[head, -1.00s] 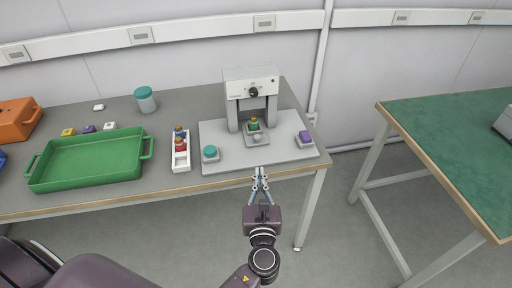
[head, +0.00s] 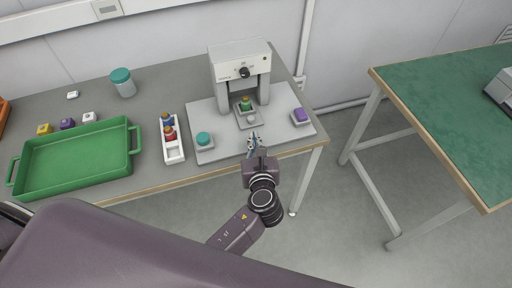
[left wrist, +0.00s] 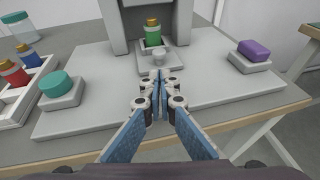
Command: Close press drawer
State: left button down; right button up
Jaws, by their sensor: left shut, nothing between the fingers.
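The press (head: 240,62) is a light grey machine with a dark knob on its front, standing on a grey base plate. Its drawer (head: 249,120) sticks out at the front, with a pale round knob on its front part. A green collimator piece with an orange-gold top (head: 245,104) sits upright on the drawer; it also shows in the left wrist view (left wrist: 152,36). My left gripper (head: 254,137) is shut and empty over the front of the base plate. In the left wrist view its fingertips (left wrist: 160,77) are in front of the drawer knob (left wrist: 160,56); contact cannot be told.
A teal button (head: 204,139) is left of the drawer and a purple button (head: 300,114) is right. A white rack (head: 173,151) with red and blue pieces and a green tray (head: 75,160) lie further left. A second table (head: 445,120) stands at right.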

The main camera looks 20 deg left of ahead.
aim_at(251, 122)
pick_arm(q)
jog(key=w, duration=0.1)
jog(key=w+a, duration=0.1)
jog(key=w, duration=0.1)
jog(key=shift+w+a, duration=0.25)
jog(key=shift+w, duration=0.05)
jog(key=shift+w+a+f, duration=0.1)
jog(key=shift+w+a, duration=0.05)
jog(key=shift+w, duration=0.1)
jog(key=shift+w+a+p, duration=0.1)
jog(key=shift+w+p, duration=0.05)
jog(key=shift+p, duration=0.15)
jog(key=w+a, duration=0.1)
jog(key=w+p, duration=0.1)
jog(key=w, duration=0.1)
jog(key=shift+a, duration=0.4)
jog(key=shift+w+a, duration=0.2)
jog(key=shift+w, duration=0.05)
pick_arm(e)
jog(key=shift+w+a+r, duration=0.7)
jog(key=shift+w+r, duration=0.1)
jog(key=shift+w, duration=0.2)
pick_arm(q)
jog(key=shift+a, duration=0.1)
jog(key=shift+s, duration=0.1)
pick_arm(e)
jog(key=shift+r, duration=0.15)
